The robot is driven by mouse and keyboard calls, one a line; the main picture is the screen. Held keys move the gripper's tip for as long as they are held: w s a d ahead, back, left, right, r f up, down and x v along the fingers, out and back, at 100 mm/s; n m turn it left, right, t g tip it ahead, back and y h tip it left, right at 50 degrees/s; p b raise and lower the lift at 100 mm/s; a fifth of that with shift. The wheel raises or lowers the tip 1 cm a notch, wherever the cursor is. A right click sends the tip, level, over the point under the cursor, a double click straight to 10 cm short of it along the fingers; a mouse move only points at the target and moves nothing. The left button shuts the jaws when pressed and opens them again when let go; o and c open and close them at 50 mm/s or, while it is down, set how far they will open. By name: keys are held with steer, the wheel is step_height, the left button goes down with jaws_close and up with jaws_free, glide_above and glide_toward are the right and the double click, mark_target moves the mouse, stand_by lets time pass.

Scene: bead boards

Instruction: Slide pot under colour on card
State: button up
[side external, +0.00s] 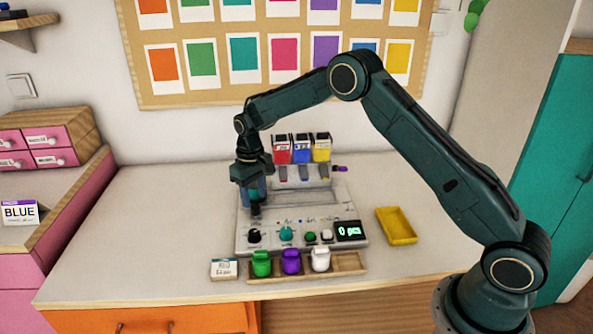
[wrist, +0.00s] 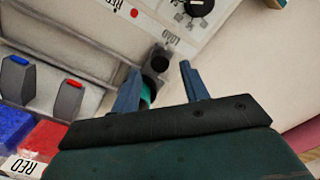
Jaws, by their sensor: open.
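My gripper (side external: 254,200) points down over the left end of the grey dispenser machine (side external: 243,240). In the wrist view the two blue fingers (wrist: 160,85) are apart, with a teal pot (wrist: 149,93) partly showing beside the left finger. I cannot tell whether they touch. A black knob (wrist: 161,60) stands just beyond the pot, near the "LOAD" label. Red (side external: 281,150), blue (side external: 301,148) and yellow (side external: 321,147) bead hoppers stand at the machine's back. A card (side external: 20,213) at the far left reads "BLUE". Another small card (side external: 224,268) is too small to read.
A wooden rack (side external: 349,263) in front holds green (side external: 261,263), purple (side external: 291,261) and white (side external: 320,259) pots. The machine's display (side external: 349,231) appears to read "0 pcs". An empty yellow tray (side external: 397,226) lies to the right. The table's left side is clear.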

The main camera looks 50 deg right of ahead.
mark_target(255, 205)
steer(key=shift+f, duration=1.6)
jaws_close()
